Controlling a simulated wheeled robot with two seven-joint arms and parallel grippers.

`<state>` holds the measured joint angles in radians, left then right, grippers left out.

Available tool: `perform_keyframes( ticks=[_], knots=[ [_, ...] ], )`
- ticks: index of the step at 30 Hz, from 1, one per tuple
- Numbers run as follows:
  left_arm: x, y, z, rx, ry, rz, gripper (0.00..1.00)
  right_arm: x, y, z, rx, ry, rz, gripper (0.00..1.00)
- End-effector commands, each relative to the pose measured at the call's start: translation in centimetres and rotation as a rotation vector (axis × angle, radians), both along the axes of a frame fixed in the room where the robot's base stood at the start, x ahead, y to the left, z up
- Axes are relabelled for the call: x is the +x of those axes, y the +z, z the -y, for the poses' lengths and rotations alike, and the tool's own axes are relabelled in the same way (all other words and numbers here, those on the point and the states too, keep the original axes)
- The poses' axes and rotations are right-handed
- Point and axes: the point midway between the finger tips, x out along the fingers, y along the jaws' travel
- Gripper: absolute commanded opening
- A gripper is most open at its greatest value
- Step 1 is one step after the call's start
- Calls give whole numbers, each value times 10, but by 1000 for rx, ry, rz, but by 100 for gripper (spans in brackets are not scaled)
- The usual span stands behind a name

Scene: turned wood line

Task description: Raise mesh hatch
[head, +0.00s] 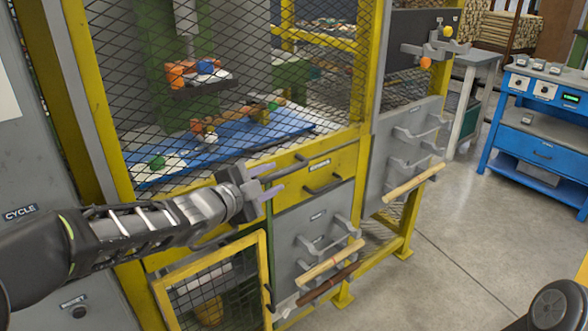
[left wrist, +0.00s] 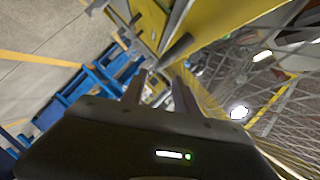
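A large dark mesh panel (head: 250,70) in a yellow frame covers the front of the machine. A smaller yellow-framed mesh door (head: 213,287) is below it at the lower left. A dark bar handle (head: 290,165) runs along the yellow front below the large mesh. My left gripper (head: 276,179) is at the left end of this bar, its two fingers spread. In the left wrist view the open fingers (left wrist: 159,88) point at a grey bar (left wrist: 177,49) just past the tips; I cannot tell whether they touch it. My right gripper is not in view.
Behind the mesh are a blue tray (head: 295,124) and coloured turned parts. A second handle (head: 323,187) is on a yellow drawer front. Grey racks with wooden rods (head: 330,262) jut out to the right. A blue cabinet (head: 545,135) stands far right; the floor between is clear.

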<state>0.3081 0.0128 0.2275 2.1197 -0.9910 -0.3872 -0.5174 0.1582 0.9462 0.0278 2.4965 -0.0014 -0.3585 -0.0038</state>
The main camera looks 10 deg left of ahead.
Motion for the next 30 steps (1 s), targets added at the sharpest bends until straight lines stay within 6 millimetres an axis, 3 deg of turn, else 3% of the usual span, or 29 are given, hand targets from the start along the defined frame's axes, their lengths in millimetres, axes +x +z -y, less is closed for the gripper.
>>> perform_keyframes(
  ticks=[8,22,30],
  knots=[
    [7,-4,3,-3,-1,-2,36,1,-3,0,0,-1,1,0],
    [66,-18,25,-3,0,-3,36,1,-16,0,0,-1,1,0],
    [72,-18,27,-2,1,-2,36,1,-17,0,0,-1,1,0]
  ],
)
